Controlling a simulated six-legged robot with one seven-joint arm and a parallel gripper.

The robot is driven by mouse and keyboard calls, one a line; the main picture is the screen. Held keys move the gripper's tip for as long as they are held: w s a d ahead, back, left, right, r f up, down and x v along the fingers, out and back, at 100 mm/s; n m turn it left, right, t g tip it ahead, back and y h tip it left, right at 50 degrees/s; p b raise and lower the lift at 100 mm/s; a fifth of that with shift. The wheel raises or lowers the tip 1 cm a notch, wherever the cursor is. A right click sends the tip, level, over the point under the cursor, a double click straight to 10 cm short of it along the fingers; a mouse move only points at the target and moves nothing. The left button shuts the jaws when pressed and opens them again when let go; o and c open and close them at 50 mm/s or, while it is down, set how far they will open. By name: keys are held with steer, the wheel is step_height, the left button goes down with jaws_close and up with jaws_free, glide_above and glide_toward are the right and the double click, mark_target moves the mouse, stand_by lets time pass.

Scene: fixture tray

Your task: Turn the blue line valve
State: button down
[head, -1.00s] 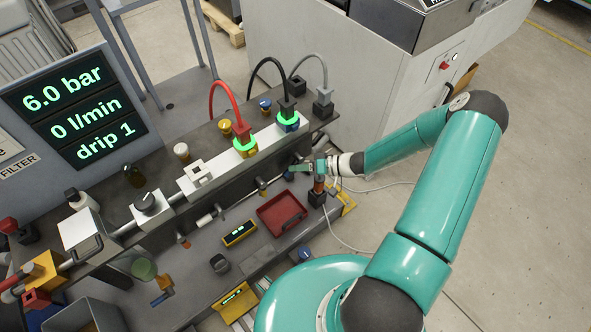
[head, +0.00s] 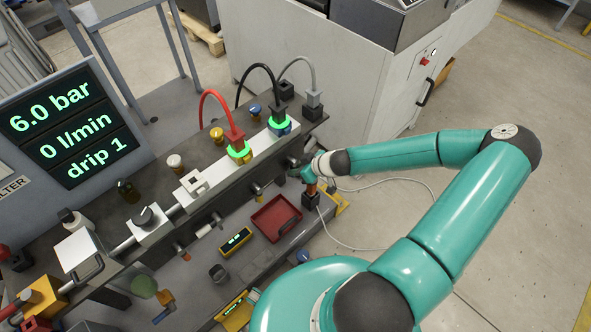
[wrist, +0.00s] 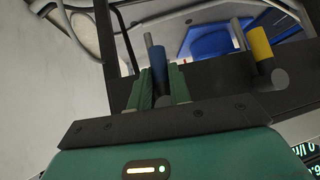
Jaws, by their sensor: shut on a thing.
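The blue line valve shows in the wrist view as a blue handle (wrist: 157,62) with a grey rod end, standing up between my two green fingers. My gripper (wrist: 161,76) is shut on this handle, one finger on each side. In the head view my gripper (head: 301,170) is at the right end of the bench front, below the blue line's lit green ring (head: 281,125). There my gripper hides the blue valve. The display (head: 66,120) reads 6.0 bar, 0 l/min and drip 1.
A yellow-handled valve (wrist: 261,43) stands beside the blue one; it also shows in the head view (head: 257,190). A red tray (head: 262,222) lies below. An orange-topped post on a black block (head: 311,200) stands close under my gripper. Hoses arch above.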

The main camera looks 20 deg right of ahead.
steer(key=shift+d+h, duration=0.25)
steer(key=shift+h, duration=0.05)
stand_by(0.4)
steer(key=c, duration=1.3)
jaws_free()
steer(key=v, duration=1.3)
steer(key=shift+s+r, duration=0.3)
